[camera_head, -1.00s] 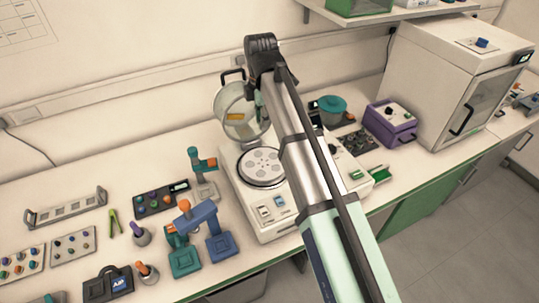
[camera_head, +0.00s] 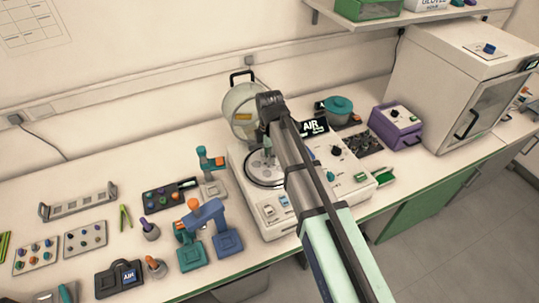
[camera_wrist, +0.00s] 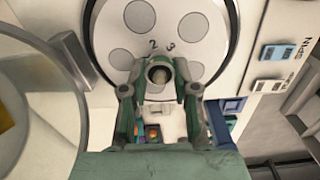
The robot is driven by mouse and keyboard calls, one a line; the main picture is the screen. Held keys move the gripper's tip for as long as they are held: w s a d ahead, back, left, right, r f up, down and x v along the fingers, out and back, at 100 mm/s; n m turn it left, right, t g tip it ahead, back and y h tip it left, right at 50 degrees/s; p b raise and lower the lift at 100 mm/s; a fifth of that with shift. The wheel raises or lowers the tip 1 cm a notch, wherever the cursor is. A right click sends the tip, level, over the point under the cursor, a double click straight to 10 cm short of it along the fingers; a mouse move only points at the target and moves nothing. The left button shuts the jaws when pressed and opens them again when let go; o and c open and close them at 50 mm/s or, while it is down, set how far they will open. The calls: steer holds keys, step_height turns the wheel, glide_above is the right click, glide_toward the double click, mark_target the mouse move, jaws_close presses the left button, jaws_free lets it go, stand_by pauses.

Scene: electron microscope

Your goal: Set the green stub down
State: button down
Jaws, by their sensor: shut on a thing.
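My gripper (camera_wrist: 164,88) is shut on a small round stub (camera_wrist: 159,74), seen nearly end-on in the wrist view as a pale ring with a dark centre. I cannot make out its green colour. Behind it in the wrist view is a round grey plate (camera_wrist: 117,22) with several darker round seats and the numbers 2 and 3. In the head view this plate (camera_head: 258,177) sits on the white machine, and my gripper (camera_head: 266,150) is over it, partly hidden by my arm. I cannot tell whether the stub touches the plate.
The white machine (camera_head: 272,213) has its clear round cover (camera_head: 242,104) raised behind the plate; the cover's edge is close at left in the wrist view. Teal and blue stands (camera_head: 215,229) are left of the machine. A purple box (camera_head: 396,126) and white cabinet (camera_head: 452,85) are at right.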

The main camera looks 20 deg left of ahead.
steer(key=shift+f, duration=0.55)
steer(key=c, duration=0.9)
jaws_free()
steer(key=shift+f, duration=0.1)
step_height(320, 180, up, 12)
steer(key=b, duration=0.2)
steer(key=shift+b, duration=0.3)
